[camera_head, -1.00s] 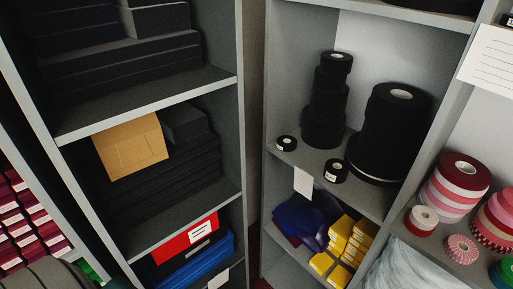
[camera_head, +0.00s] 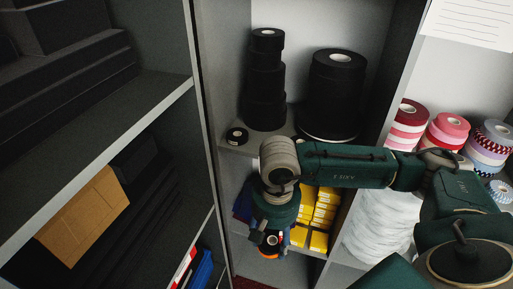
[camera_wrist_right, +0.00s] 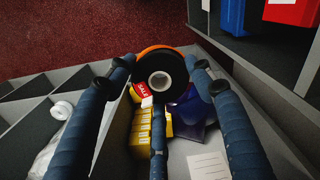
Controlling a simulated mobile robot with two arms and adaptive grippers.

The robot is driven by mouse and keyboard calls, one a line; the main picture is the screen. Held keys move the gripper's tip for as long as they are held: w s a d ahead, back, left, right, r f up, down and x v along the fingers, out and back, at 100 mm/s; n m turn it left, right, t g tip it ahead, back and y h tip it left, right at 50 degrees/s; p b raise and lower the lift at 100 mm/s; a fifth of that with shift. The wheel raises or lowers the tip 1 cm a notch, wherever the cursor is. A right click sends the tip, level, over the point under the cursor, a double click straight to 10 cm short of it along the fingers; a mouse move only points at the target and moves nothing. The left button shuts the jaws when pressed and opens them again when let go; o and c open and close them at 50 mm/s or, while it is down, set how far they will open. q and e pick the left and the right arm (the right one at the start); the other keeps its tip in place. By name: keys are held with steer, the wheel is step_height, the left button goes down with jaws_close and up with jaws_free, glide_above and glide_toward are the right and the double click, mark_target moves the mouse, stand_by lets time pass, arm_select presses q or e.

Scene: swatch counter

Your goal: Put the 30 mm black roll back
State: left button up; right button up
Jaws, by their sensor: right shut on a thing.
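My right gripper (camera_head: 272,236) is shut on a roll (camera_head: 270,243) with a black face, a pale core and an orange edge. It holds the roll in front of the shelf unit, below the black-roll shelf. In the right wrist view the roll (camera_wrist_right: 142,72) sits between the dark blue fingers. Its width cannot be read. My arm hides the shelf's front right. My left gripper is not in view.
Yellow boxes (camera_head: 322,215) fill the shelf below, with a blue bag (camera_wrist_right: 190,108) beside them. Pink and red ribbon rolls (camera_head: 448,130) stand right of a divider. A cardboard box (camera_head: 85,215) lies in the left unit. A white label card (camera_wrist_right: 208,166) hangs at a shelf edge.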

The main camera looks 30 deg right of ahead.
steer(key=w+d+r+m+b, duration=0.2)
steer(key=d+r+m, duration=0.4)
steer(key=r+m, duration=0.4)
steer(key=w+d+r+m+b, duration=0.25)
steer(key=d+r+m, duration=0.45)
steer(key=m, duration=0.5)
steer(key=shift+w+d+f+p, duration=0.2)
steer(key=shift+w+p, duration=0.75)
steer(key=shift+w, duration=2.15)
steer(key=shift+w+a+f+p, duration=0.1)
steer(key=shift+w+f+p, duration=0.65)
steer(key=shift+w, duration=2.35)
steer(key=shift+w+d+p, duration=0.1)
steer(key=shift+w+p, duration=1.1)
steer(key=shift+w, duration=1.9)
step_height(320, 180, down, 2)
steer(key=shift+a+f+p, duration=0.1)
steer(key=shift+f+p, duration=0.05)
steer(key=shift+p, duration=0.4)
steer(key=shift+w+f+p, duration=0.1)
steer(key=shift+f+p, duration=0.2)
steer(key=shift+p, duration=0.05)
steer(key=shift+w+f, duration=0.1)
steer(key=shift+f, duration=0.35)
